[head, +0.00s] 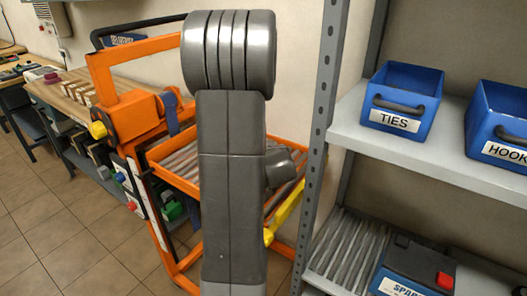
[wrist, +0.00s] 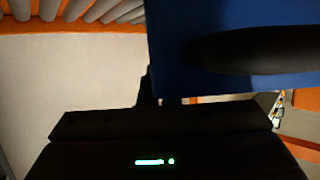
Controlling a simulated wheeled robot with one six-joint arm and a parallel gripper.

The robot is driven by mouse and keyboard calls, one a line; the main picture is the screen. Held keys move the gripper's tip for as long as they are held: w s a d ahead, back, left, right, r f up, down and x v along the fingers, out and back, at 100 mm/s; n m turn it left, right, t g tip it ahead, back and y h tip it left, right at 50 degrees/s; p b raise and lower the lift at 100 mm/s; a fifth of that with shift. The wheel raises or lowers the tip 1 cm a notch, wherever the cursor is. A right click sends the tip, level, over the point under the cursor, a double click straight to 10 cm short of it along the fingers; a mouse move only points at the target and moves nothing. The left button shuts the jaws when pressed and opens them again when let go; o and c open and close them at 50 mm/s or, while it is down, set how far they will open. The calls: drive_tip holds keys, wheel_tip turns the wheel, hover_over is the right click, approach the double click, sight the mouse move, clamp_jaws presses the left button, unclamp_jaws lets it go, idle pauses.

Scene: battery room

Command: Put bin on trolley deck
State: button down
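A blue bin with a dark handle fills the upper right of the wrist view (wrist: 185,55), very close to the camera. Its far side is out of frame. The trolley deck is an orange-framed bed of grey rollers (head: 180,160) behind my arm in the head view. Its rollers also show at the top left of the wrist view (wrist: 60,10). My gripper (wrist: 160,125) is a dark body below the bin in the wrist view. Its fingertips are not clear, so its grip on the bin cannot be told. In the head view my arm hides the gripper.
A grey shelf rack (head: 345,125) stands close on the right, with blue bins marked TIES (head: 403,90) and HOOK (head: 500,120). A blue box with a red part (head: 415,270) is on the lower shelf. A wooden workbench (head: 75,90) is at left; floor (head: 75,225) is clear there.

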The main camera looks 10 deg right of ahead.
drive_tip(key=shift+f, duration=0.15)
drive_tip(key=c, duration=1.6)
unclamp_jaws()
drive_tip(key=shift+c, duration=0.2)
drive_tip(key=shift+r, duration=0.25)
drive_tip(key=v, duration=1.2)
drive_tip(key=shift+p, duration=0.35)
